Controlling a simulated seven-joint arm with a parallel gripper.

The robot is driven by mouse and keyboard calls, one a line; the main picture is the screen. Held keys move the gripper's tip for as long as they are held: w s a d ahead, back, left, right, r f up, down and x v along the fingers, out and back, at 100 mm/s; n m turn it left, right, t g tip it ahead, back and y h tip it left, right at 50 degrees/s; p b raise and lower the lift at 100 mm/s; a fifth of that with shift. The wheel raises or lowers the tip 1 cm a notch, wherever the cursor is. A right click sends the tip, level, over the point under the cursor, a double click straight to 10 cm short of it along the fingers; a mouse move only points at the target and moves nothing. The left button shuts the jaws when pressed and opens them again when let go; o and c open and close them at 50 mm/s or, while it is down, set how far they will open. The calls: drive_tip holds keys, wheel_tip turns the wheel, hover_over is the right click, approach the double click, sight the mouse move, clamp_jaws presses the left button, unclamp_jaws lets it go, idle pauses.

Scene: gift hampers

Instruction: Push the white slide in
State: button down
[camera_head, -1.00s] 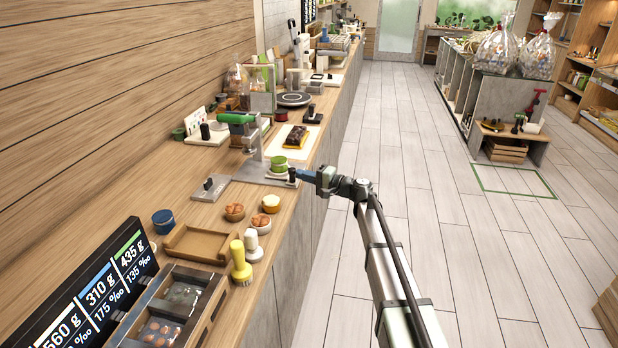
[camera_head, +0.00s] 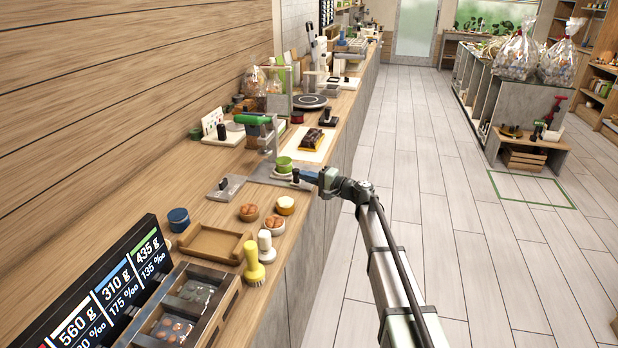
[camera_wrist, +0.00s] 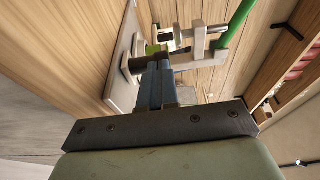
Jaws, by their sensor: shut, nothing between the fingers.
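The white slide (camera_head: 287,178) sits at the front of the press on the counter, with a green cup (camera_head: 284,165) standing on it. A small black knob (camera_head: 295,175) is at its outer end. The knob and the green cup (camera_wrist: 151,49) also show in the wrist view, where the knob (camera_wrist: 132,66) is just left of my fingertips. My gripper (camera_head: 302,175) reaches in from the aisle side with its blue fingers shut and empty. In the wrist view my fingers (camera_wrist: 157,68) are at or very near the knob; I cannot tell whether they touch.
The press with a green handle (camera_head: 252,119) stands behind the cup. A grey plate with a black lever (camera_head: 226,187) lies to its left. The aisle floor (camera_head: 440,220) is clear.

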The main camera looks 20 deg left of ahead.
drive_tip(key=v, duration=1.3)
drive_tip(key=m, duration=1.8)
approach(296, 175)
drive_tip(key=x, duration=0.3)
drive_tip(key=w+x, duration=0.1)
drive_tip(key=x, duration=0.1)
drive_tip(key=shift+w+a+r, duration=0.1)
drive_tip(key=shift+w+a, duration=0.1)
drive_tip(key=shift+a, duration=0.2)
drive_tip(key=shift+a, duration=2)
drive_tip(key=shift+d, duration=0.15)
